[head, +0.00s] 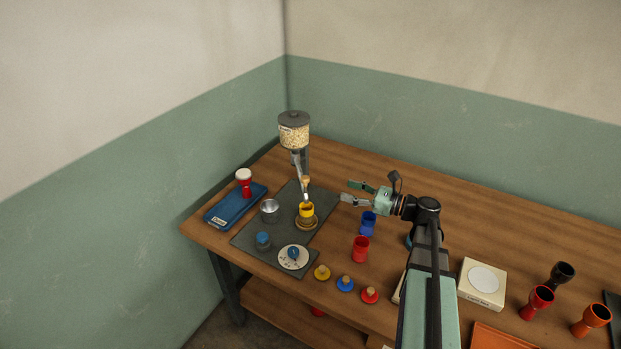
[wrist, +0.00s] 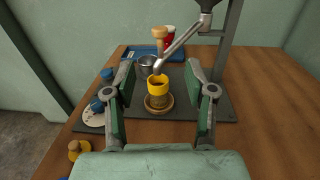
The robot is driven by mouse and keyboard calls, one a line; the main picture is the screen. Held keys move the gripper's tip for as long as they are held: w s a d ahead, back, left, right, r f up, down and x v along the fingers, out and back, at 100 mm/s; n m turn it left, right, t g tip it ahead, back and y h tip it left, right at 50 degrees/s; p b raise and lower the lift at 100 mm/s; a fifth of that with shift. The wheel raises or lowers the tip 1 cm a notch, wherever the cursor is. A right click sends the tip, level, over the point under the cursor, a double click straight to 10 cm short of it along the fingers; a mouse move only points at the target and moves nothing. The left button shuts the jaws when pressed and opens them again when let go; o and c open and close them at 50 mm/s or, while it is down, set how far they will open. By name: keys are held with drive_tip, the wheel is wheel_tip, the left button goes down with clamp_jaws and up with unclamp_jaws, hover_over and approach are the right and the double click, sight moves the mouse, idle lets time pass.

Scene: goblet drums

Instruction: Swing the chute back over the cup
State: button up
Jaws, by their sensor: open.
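The metal chute (wrist: 178,45) slants down from the hopper post, with a wooden knob (wrist: 160,34) standing on it. The chute (head: 304,190) also shows in the head view, below the grain hopper (head: 294,132). Its lower end appears at or just above the rim of the yellow cup (wrist: 159,86); I cannot tell whether it is fully over the opening. The yellow cup (head: 306,211) stands upright on a round wooden coaster (wrist: 158,104). My gripper (head: 346,191) is open and empty, to the right of the chute and cup, its fingers pointing toward them.
A steel cup (head: 269,208) stands left of the yellow cup on the dark mat (head: 262,235). A blue knob (head: 263,240) and a dial (head: 293,257) are nearer. A blue tray (head: 228,212) with a red drum is far left. Blue (head: 368,224) and red (head: 361,249) drums stand near my arm.

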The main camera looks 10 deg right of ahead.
sight(305, 178)
drive_tip(key=p+x, duration=0.4)
drive_tip(key=x, duration=1.1)
drive_tip(key=shift+a, duration=0.1)
clamp_jaws()
